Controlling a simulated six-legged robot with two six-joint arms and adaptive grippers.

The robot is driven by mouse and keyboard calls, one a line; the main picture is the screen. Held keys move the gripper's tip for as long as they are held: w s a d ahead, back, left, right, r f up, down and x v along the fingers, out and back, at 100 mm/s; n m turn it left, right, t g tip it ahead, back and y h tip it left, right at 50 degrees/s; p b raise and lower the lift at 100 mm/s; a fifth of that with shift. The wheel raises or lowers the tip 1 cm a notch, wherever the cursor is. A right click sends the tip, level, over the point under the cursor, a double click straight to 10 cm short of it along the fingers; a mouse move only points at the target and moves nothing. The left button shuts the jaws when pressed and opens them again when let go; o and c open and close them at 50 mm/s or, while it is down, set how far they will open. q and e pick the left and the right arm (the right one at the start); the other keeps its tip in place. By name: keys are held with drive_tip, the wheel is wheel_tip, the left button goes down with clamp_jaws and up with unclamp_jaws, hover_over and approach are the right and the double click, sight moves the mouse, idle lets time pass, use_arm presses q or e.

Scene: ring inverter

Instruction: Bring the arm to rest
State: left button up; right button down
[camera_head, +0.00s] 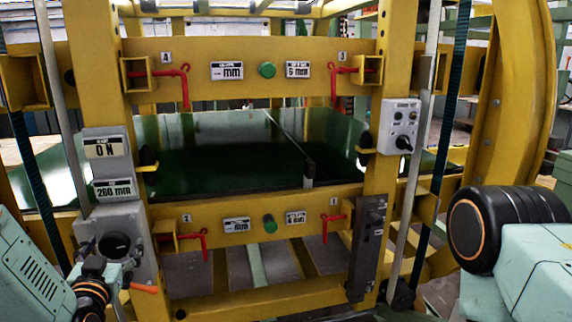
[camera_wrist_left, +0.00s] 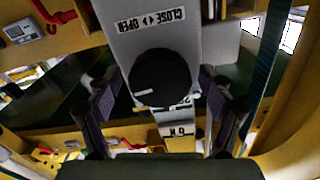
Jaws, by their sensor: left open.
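My left arm comes in at the lower left of the head view. Its gripper (camera_head: 104,264) is in front of a grey control box (camera_head: 137,225) on the yellow frame's left post. In the left wrist view my left gripper (camera_wrist_left: 162,88) is open, with one dark finger on each side of a round black knob (camera_wrist_left: 163,77). The knob also shows in the head view (camera_head: 114,244). A CLOSE/OPEN label (camera_wrist_left: 151,20) is beside it. The fingers look apart from the knob, but I cannot tell the exact gap. My right gripper is out of view.
A yellow frame (camera_head: 225,48) holds red levers (camera_head: 184,80), green buttons (camera_head: 266,70) and labels. A display box (camera_head: 109,165) reads ON and 260 mm. A switch box (camera_head: 400,125) is on the right post. A dark green sheet (camera_head: 215,165) lies inside the frame.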

use_arm(q)
drive_tip(key=shift+f+n+b, duration=0.15)
drive_tip(key=shift+n+b, duration=0.45)
drive_tip(key=shift+n, duration=0.3)
drive_tip(key=p+v, duration=0.1)
drive_tip(key=v, duration=0.5)
drive_tip(key=shift+s+d, duration=0.1)
drive_tip(key=shift+s, duration=0.1)
